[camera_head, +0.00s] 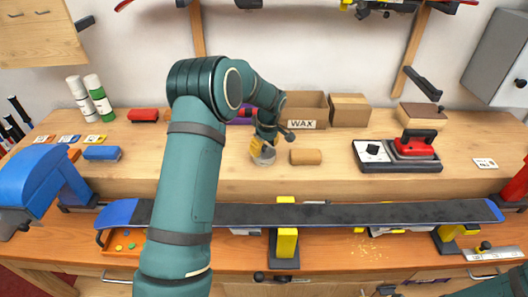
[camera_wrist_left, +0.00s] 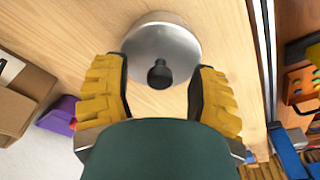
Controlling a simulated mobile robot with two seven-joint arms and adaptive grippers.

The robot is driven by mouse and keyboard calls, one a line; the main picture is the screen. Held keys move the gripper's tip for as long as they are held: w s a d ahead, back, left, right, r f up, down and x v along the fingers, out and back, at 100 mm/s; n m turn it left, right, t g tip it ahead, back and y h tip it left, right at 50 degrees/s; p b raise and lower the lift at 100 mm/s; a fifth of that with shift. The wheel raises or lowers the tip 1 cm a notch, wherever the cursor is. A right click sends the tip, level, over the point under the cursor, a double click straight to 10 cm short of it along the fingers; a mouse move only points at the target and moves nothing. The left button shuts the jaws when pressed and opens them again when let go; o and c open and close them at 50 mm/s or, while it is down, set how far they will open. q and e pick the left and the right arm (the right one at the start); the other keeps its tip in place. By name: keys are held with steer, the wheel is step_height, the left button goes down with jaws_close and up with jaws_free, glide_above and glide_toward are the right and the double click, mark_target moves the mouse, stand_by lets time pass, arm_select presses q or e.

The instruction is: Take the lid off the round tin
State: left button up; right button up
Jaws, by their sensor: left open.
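The round tin (camera_head: 263,156) is a small silvery can standing on the raised wooden shelf, partly hidden by my left gripper in the head view. In the left wrist view its round metal lid (camera_wrist_left: 178,42) is seated on top, with a black knob (camera_wrist_left: 160,73) at the middle. My left gripper (camera_head: 262,146) is open above the tin. In the left wrist view its yellow fingers (camera_wrist_left: 160,68) stand on either side of the knob, over the near part of the lid, holding nothing. Whether they touch the lid I cannot tell. My right gripper is not in view.
A WAX box (camera_head: 306,124) and a brown box (camera_head: 349,110) stand behind. A long ski (camera_head: 350,214) lies across clamps in front.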

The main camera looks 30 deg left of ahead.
arm_select(q)
steer(key=shift+f, duration=0.35)
jaws_close()
steer(key=shift+r, duration=0.1)
